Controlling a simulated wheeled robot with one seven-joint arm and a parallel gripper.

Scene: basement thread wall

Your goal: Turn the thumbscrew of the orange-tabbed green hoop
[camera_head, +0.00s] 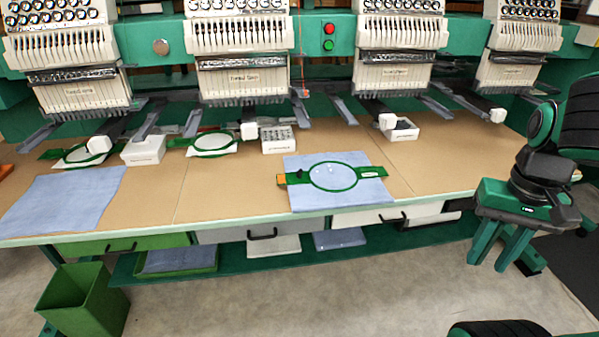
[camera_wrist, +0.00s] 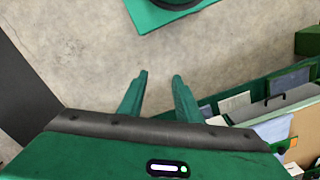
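The green hoop (camera_head: 332,177) lies on a pale blue cloth (camera_head: 335,203) near the table's front edge, right of centre. Its orange tab (camera_head: 281,178) is at the hoop's left end. A small dark part (camera_head: 297,176) sits beside the tab on the left of the ring; it is too small to tell whether it is the thumbscrew. My gripper (camera_head: 489,251) hangs over the floor off the table's right front, well apart from the hoop.
Two other green hoops (camera_head: 213,142) (camera_head: 83,155) lie at the back left. Small white boxes (camera_head: 143,149) (camera_head: 277,138) stand near the machine heads (camera_head: 243,70). A blue cloth (camera_head: 62,203) covers the left front. Drawers (camera_head: 255,233) and a green bin (camera_head: 85,300) are below. Tabletop around the hoop is mostly clear.

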